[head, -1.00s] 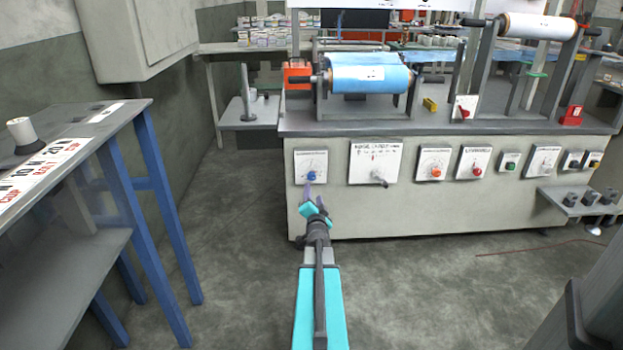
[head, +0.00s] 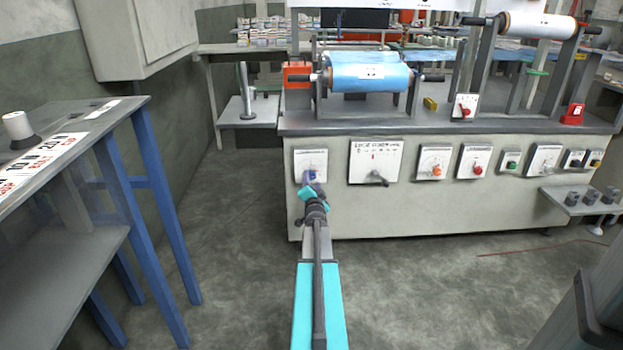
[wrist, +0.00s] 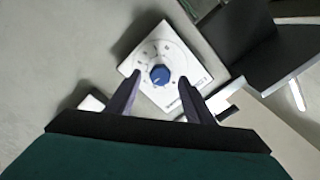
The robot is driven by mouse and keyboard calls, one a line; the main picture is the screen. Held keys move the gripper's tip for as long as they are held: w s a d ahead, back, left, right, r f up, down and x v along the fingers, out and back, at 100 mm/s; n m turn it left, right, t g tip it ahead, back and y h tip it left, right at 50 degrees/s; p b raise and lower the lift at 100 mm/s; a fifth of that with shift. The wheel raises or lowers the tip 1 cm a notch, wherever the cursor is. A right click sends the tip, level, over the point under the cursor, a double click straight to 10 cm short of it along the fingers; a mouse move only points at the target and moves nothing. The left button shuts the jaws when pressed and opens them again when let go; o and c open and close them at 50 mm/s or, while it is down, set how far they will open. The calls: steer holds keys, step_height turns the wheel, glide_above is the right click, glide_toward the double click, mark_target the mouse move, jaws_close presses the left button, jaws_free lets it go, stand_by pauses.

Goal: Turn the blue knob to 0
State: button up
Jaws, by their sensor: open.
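The blue knob (head: 309,176) sits on a white dial plate at the left end of the machine's front panel. In the wrist view the blue knob (wrist: 159,74) is at the middle of its tilted white plate (wrist: 178,58), with dial marks around it. The marks are too small to read. My gripper (head: 310,183) is open in front of the plate. In the wrist view its two dark fingers (wrist: 160,88) stand apart, one on each side below the knob. I see no contact with the knob. My gripper partly hides the knob in the head view.
To the right on the panel are a plate with a black lever (head: 378,178), an orange knob (head: 437,171), a red knob (head: 477,170) and a green button (head: 511,164). A blue-legged table (head: 150,190) stands at left. The floor between is clear.

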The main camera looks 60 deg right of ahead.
mark_target(311, 177)
steer(key=shift+b+x, duration=0.55)
steer(key=shift+x, duration=1.9)
steer(key=c, duration=1)
